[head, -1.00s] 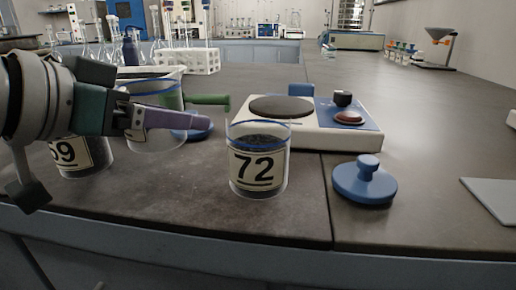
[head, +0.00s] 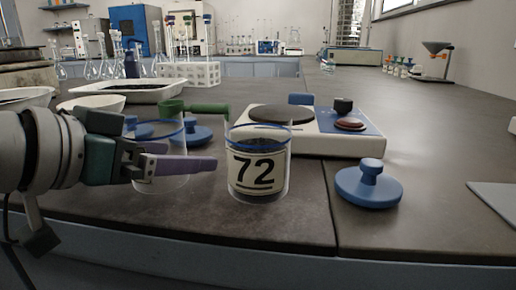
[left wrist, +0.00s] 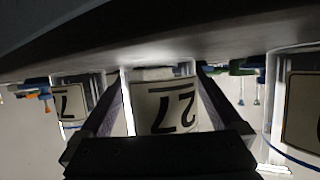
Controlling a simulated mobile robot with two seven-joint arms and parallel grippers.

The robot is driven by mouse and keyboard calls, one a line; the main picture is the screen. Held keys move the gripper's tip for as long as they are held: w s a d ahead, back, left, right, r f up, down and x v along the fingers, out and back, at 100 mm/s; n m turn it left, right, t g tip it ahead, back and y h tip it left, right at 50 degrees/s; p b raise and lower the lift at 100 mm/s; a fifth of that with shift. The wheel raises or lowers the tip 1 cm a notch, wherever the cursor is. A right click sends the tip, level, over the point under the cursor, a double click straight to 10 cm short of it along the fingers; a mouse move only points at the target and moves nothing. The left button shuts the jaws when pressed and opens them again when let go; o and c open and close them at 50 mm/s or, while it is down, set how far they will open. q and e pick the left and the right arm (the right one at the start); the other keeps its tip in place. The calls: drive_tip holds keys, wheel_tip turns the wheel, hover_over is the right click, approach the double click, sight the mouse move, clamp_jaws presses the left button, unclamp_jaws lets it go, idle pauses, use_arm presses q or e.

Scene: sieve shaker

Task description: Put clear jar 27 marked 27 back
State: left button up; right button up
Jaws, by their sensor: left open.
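Clear jar 27 (head: 160,135) stands upright on the bench left of jar 72, its blue rim line showing. Its label is hidden in the head view. In the left wrist view the label "27" (left wrist: 165,107) shows upside down between the two fingers. My left gripper (head: 190,157) comes in from the left, low at the jar, with one finger on the near side. It is open, with the fingers on either side of the jar; whether either touches it I cannot tell. My right gripper is not in view.
Jar 72 (head: 257,170) with dark contents stands close on the right. Another labelled jar (left wrist: 302,110) is on the other side in the wrist view. A blue knobbed lid (head: 369,186) and a hotplate (head: 310,142) are farther right. A green bar (head: 196,108) lies behind.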

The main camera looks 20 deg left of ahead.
use_arm(q)
drive_tip(key=shift+r, duration=0.2)
drive_tip(key=p+v, duration=0.2)
drive_tip(key=v, duration=0.4)
drive_tip(key=shift+s, duration=0.1)
drive_tip(key=p+v, duration=0.3)
drive_tip(key=v, duration=0.1)
drive_tip(key=shift+s+r+p, duration=0.25)
drive_tip(key=shift+r+p, duration=0.05)
drive_tip(key=shift+p, duration=0.05)
drive_tip(key=shift+s+a+r+p, duration=0.15)
drive_tip(key=shift+s+p, duration=0.2)
drive_tip(key=shift+s, duration=0.25)
idle(0.4)
